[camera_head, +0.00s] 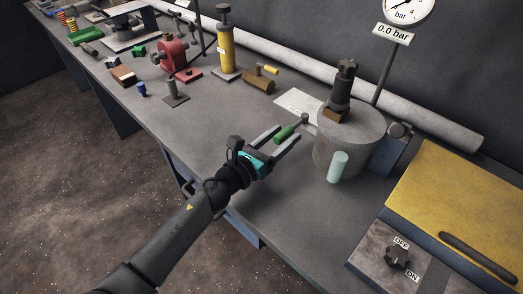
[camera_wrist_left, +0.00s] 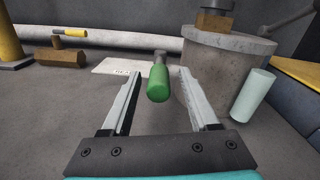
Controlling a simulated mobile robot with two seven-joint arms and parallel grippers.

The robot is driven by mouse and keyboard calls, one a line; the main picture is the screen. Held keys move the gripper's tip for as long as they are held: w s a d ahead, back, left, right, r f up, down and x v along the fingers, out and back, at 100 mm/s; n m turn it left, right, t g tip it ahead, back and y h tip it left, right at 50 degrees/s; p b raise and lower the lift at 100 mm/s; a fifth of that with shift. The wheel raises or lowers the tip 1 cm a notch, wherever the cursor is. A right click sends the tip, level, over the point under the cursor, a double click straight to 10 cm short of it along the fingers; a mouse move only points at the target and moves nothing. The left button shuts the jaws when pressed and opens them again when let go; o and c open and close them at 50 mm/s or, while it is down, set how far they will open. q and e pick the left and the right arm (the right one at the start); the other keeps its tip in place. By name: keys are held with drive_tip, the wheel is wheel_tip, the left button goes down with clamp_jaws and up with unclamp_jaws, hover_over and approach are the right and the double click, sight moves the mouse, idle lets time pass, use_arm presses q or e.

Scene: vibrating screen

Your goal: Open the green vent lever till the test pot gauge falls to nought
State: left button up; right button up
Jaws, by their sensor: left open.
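The green vent lever (camera_head: 287,133) sticks out from the left side of the grey test pot (camera_head: 337,150). In the left wrist view the green lever (camera_wrist_left: 158,82) points toward the camera, between and beyond my open fingers. My left gripper (camera_head: 279,141) is open, its two fingertips close to the lever, with no clear contact. The pot gauge (camera_head: 404,10) stands on a post behind the pot, partly cut off by the top edge. Its plate (camera_head: 393,33) reads 0.0 bar. A pale green cylinder (camera_head: 338,167) is at the pot's front. My right gripper is not in view.
A switch plate (camera_head: 397,256) marked OFF and ON and a yellow panel (camera_head: 455,205) lie to the right. A yellow cylinder (camera_head: 226,50), a red device (camera_head: 172,55) and small parts stand farther left. A white label card (camera_head: 298,102) lies behind the lever. The bench front is clear.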

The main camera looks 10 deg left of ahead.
use_arm(q)
drive_tip(key=b+v, duration=0.1)
drive_tip(key=v, duration=1.2)
drive_tip(key=shift+s+f+b, duration=0.1)
drive_tip(key=shift+s+b, duration=0.05)
drive_tip(key=shift+b, duration=0.2)
drive_tip(key=shift+s+a, duration=0.45)
drive_tip(key=shift+s, duration=0.1)
